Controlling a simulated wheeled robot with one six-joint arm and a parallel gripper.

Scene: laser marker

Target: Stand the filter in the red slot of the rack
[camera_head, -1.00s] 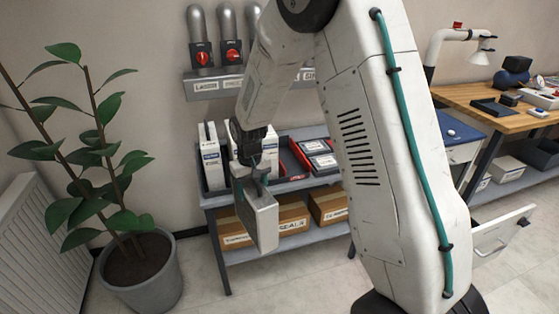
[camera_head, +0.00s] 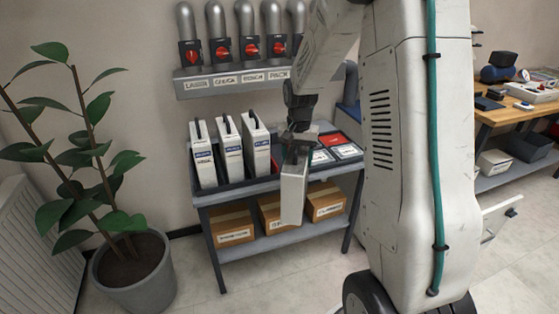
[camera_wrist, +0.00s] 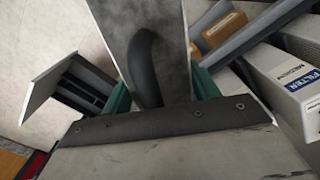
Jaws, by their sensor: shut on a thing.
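My gripper (camera_head: 298,138) is shut on the dark handle of a grey-white filter (camera_head: 293,195). The filter hangs below it, slightly tilted, in front of the cart and clear of the rack. In the wrist view the handle and filter top (camera_wrist: 175,45) show between my teal fingertips (camera_wrist: 163,90). The dark rack (camera_head: 236,186) lies on the cart's top shelf. Several white filters (camera_head: 231,152) stand upright at its left. A little red (camera_head: 274,164) shows right of them. My arm and the held filter hide much of that part, so I cannot make out the whole red slot.
Right of the rack lie a red-lined tray with flat pieces (camera_head: 343,150). Cardboard boxes (camera_head: 232,225) fill the lower shelf. Pipes with red-knobbed valves (camera_head: 222,50) hang above. A potted plant (camera_head: 125,255) stands left, and a wooden desk (camera_head: 500,116) right. Floor in front is open.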

